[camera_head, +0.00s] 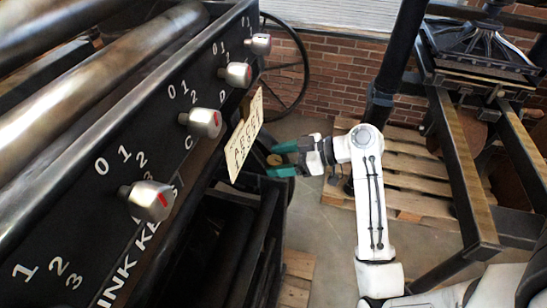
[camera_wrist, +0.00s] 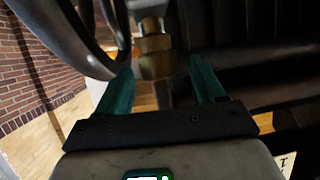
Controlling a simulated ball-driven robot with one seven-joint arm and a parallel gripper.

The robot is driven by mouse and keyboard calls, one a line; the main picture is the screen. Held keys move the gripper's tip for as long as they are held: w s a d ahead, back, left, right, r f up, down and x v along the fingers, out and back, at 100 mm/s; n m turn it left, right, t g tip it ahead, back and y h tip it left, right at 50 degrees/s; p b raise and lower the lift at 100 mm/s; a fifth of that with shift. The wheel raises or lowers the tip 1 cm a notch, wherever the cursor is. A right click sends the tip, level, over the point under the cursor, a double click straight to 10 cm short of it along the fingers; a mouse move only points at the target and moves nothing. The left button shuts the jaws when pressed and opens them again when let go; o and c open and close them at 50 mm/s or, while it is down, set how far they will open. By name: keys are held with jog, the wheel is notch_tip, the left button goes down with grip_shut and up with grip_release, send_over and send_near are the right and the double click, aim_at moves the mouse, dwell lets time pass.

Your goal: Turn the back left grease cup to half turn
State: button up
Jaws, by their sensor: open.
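A brass grease cup (camera_wrist: 155,58) with a knurled, stepped body shows in the wrist view, below a grey metal fitting. In the head view a small brass round (camera_head: 274,160) shows at the far end of the black press, between my green fingers. My gripper (camera_head: 271,161) is open, with one finger on each side of the cup. In the wrist view my gripper (camera_wrist: 161,70) shows gaps between the cup and both fingers, wider on the right. I see no turn marking on the cup. Other grease cups cannot be made out.
A black press panel (camera_head: 115,165) with several numbered knobs runs along the left. A lettered card (camera_head: 244,137) sticks out close to my gripper. A spoked handwheel (camera_head: 290,70) stands behind. Wooden pallets (camera_head: 400,170) and another press (camera_head: 480,60) are on the right.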

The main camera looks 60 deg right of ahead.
jog(key=shift+x, duration=0.9)
jog(key=c, duration=1)
jog(key=shift+o, duration=0.2)
jog(key=shift+m+h, duration=0.4)
jog(key=shift+m+t+h, duration=0.3)
jog(key=shift+m+h, duration=0.1)
jog(key=o, duration=1)
jog(key=shift+c, duration=0.2)
